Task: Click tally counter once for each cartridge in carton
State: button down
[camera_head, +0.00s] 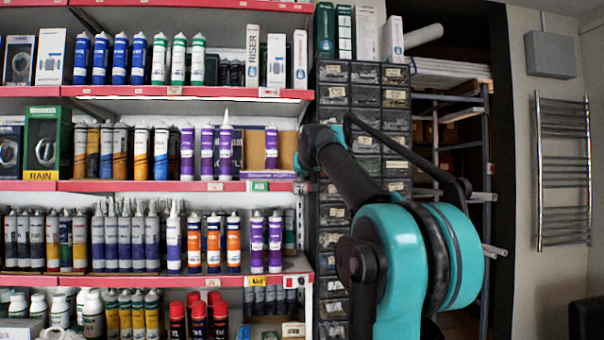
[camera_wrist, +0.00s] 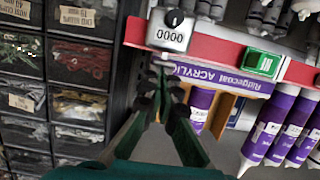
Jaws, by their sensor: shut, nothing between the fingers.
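The tally counter (camera_wrist: 166,38) is a small silver-white box on the red shelf edge, with a black round part and a display reading 0000. My gripper (camera_wrist: 160,72) is shut and empty, its fingertips close to the counter in the wrist view; I cannot tell whether they touch it. The carton (camera_head: 285,150) is open-fronted brown card at the right end of a shelf. Its purple front strip (camera_wrist: 205,68) reads Ridgecoat ACRYLIC, upside down in the wrist view. One purple cartridge (camera_head: 271,148) shows inside; it also shows in the wrist view (camera_wrist: 201,100). My arm hides the gripper in the head view.
More purple cartridges (camera_head: 207,152) stand outside the carton, to its left in the head view. A green tag (camera_wrist: 262,62) sits on the shelf edge beside the counter. Black drawer units (camera_head: 333,210) stand close to the shelf end. Tubes and bottles crowd the other shelves.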

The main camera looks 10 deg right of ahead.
jog(key=shift+s+f, duration=0.15)
jog(key=shift+f, duration=0.75)
jog(key=s+a+r, duration=0.1)
jog(key=s+r, duration=0.6)
jog(key=s, duration=0.2)
jog(key=shift+s, duration=0.4)
